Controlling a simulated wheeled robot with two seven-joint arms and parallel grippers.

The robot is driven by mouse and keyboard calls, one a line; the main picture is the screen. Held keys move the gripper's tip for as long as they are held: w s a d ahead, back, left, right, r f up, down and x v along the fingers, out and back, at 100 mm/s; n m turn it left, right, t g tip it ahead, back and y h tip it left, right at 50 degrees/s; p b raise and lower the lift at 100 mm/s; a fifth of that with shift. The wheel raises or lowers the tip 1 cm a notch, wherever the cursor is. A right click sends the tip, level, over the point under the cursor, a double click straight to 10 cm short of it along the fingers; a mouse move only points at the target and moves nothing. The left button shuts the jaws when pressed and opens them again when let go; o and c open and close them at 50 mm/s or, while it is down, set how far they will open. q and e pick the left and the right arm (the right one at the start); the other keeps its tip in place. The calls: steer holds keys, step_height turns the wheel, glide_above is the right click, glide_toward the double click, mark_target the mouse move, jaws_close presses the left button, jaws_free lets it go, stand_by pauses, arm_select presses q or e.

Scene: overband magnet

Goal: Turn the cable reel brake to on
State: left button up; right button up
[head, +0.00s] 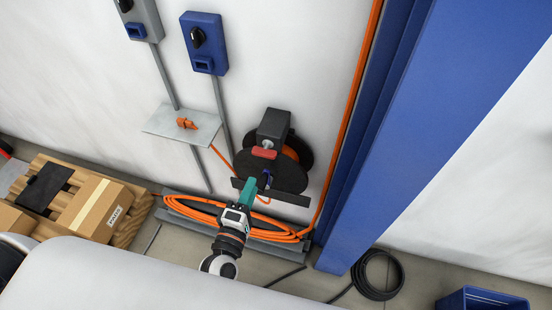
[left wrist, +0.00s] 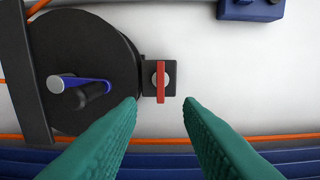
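The cable reel (head: 283,176) is a dark drum with orange cable, mounted at the wall. Its brake is a red lever (head: 264,153) on a grey round hub; in the left wrist view the red lever (left wrist: 160,97) stands upright in the picture, on a dark square plate beside the drum (left wrist: 70,40). A blue crank (left wrist: 88,84) with a black grip is on the drum face. My left gripper (head: 251,183) is at the reel, below the red lever in the head view. Its teal fingers (left wrist: 161,103) are open, with the lever appearing in the gap, not gripped. My right gripper is not in view.
Coiled orange cable (head: 190,211) lies in a grey tray below the reel. A blue column (head: 400,130) stands to the right. Blue switch box (head: 206,45) and a shelf (head: 165,124) with an orange clamp are on the wall. A pallet (head: 128,228) with boxes is left.

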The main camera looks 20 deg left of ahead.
mark_target(264, 152)
arm_select(q)
steer(key=w, duration=1.2)
steer(key=shift+p, duration=0.4)
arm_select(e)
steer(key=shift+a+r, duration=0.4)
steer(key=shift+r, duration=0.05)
arm_select(q)
jaws_close()
